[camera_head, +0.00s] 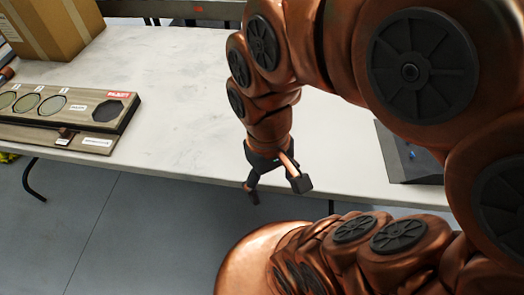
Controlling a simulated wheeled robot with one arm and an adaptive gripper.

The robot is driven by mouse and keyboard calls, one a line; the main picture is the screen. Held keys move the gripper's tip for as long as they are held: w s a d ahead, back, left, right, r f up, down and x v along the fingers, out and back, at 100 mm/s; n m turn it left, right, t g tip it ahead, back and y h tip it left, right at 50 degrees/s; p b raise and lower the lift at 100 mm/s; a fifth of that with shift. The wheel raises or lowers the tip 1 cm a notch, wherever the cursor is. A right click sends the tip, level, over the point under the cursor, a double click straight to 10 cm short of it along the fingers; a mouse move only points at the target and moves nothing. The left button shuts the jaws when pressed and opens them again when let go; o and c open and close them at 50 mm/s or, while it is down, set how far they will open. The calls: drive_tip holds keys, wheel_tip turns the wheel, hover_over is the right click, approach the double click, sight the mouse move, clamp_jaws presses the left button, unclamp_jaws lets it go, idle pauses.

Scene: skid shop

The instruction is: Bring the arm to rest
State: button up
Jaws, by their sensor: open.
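My copper-coloured arm fills the right half of the head view, bent over the front of the white table (190,80). My gripper (277,190) points down at the table's front edge. Its two dark fingers are spread apart with nothing between them. My arm hides the table's middle and much of its right part.
A wooden board (65,118) with round recesses, a dark octagonal recess and small labels lies on the table at left. A cardboard box (52,25) stands behind it. A dark grey object (405,160) shows at right, partly hidden. The table between board and arm is clear.

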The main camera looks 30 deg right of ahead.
drive_tip(key=shift+s+f, duration=0.15)
drive_tip(key=shift+s, duration=0.25)
wheel_tip(320, 180, up, 9)
drive_tip(key=p, duration=0.8)
drive_tip(key=shift+f+p, duration=0.15)
drive_tip(key=shift+p, duration=0.2)
